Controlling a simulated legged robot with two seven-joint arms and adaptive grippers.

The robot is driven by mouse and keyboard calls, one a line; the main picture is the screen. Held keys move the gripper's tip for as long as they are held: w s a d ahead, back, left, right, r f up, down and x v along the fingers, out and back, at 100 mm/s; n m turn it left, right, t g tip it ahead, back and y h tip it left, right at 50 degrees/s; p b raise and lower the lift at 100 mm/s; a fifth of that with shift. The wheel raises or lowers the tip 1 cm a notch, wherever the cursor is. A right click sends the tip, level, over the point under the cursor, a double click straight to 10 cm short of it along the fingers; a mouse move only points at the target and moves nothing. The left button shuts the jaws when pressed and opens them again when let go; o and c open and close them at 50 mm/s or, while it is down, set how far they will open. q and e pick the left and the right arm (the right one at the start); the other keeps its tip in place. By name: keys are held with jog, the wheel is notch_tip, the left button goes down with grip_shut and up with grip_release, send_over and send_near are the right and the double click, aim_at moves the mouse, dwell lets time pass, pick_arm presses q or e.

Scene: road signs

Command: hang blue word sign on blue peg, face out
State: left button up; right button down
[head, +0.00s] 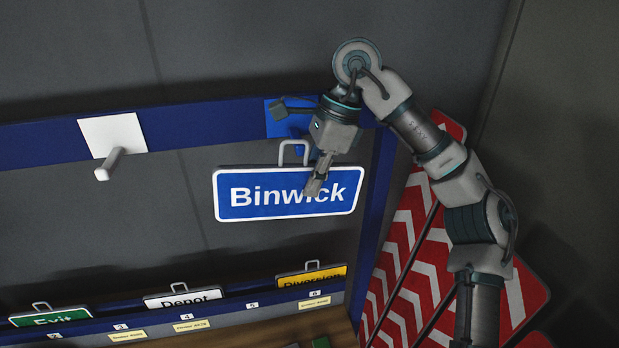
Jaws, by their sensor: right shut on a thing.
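The blue word sign (260,207), reading "Binwick" in white, faces outward and hangs nearly level with a slight tilt. A grey wire loop (293,146) rises from its top edge. My right gripper (314,188) is shut on the sign at its upper right part, its fingers covering some of the face. Just above the loop is a blue plate (280,120) on the blue rail. I cannot tell whether the loop touches the peg. My left gripper is not in view.
A white plate (95,131) with a pale peg (110,163) is on the rail (200,124) at left. Below, a numbered rack holds the green Exit (52,318), white Depot (183,299) and yellow Diversion (312,276) signs. Red-white chevron boards (410,230) stand at right.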

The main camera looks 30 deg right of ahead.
aim_at(336, 168)
jog(key=shift+s+d+h, duration=0.25)
jog(key=shift+d+h, duration=0.05)
jog(key=shift+d, duration=0.75)
jog(key=shift+d+f, duration=0.15)
jog(key=shift+d, duration=0.25)
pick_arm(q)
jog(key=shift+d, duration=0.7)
pick_arm(e)
jog(key=shift+s+d+f+h, duration=0.1)
jog(key=shift+s+d+h, duration=0.05)
jog(key=shift+d+h, duration=0.25)
